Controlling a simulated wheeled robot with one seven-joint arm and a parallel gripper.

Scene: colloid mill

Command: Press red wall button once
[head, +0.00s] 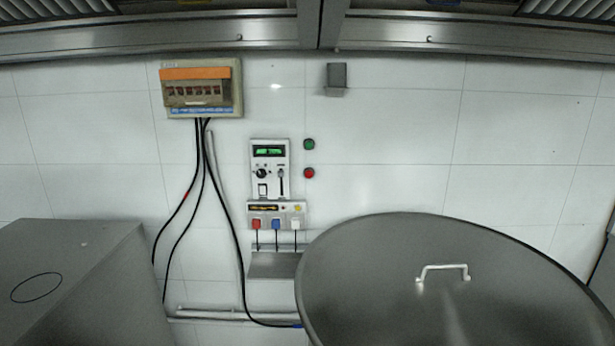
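The red wall button (309,173) is a small round button on the white tiled wall, near the middle of the head view. A green button (309,144) sits directly above it. Just left of both is a white control panel (269,168) with a green display, a dark knob and switches. No part of my gripper shows in the head view.
A large round metal lid (400,270) with a handle fills the lower right, in front of the wall. A grey metal box (85,260) stands lower left. A breaker box (202,88) with hanging black cables is upper left. A metal hood (240,36) spans the top.

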